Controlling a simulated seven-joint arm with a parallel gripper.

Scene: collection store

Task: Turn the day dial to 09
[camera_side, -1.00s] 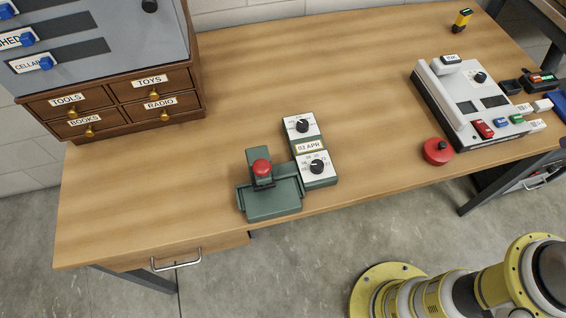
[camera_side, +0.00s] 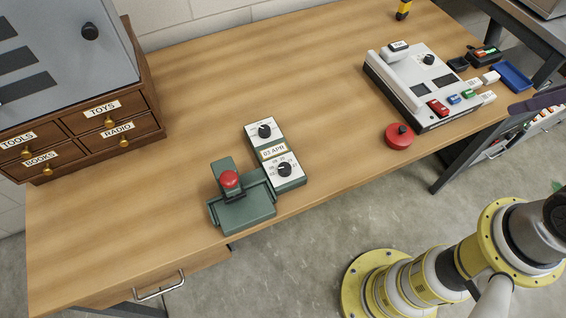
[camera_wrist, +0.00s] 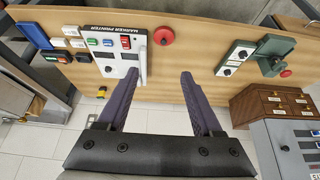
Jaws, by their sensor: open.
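A green date stamp unit (camera_side: 292,186) stands near the table's front edge. It has two white plates with black dials: the far dial (camera_side: 264,131) and the near dial (camera_side: 284,170). The window (camera_side: 273,151) between them shows a number and APR; the number is too small to read surely. The green stamp press with its red knob (camera_side: 229,179) stands at its left. In the wrist view the near dial (camera_wrist: 243,53) and far dial (camera_wrist: 227,72) lie right of my gripper (camera_wrist: 159,76), which is open, empty and apart from them. The side view does not show my gripper.
A white marker printer (camera_side: 430,82) and a round red button (camera_side: 398,136) stand to the right. A wooden drawer cabinet (camera_side: 85,128) stands at the left back.

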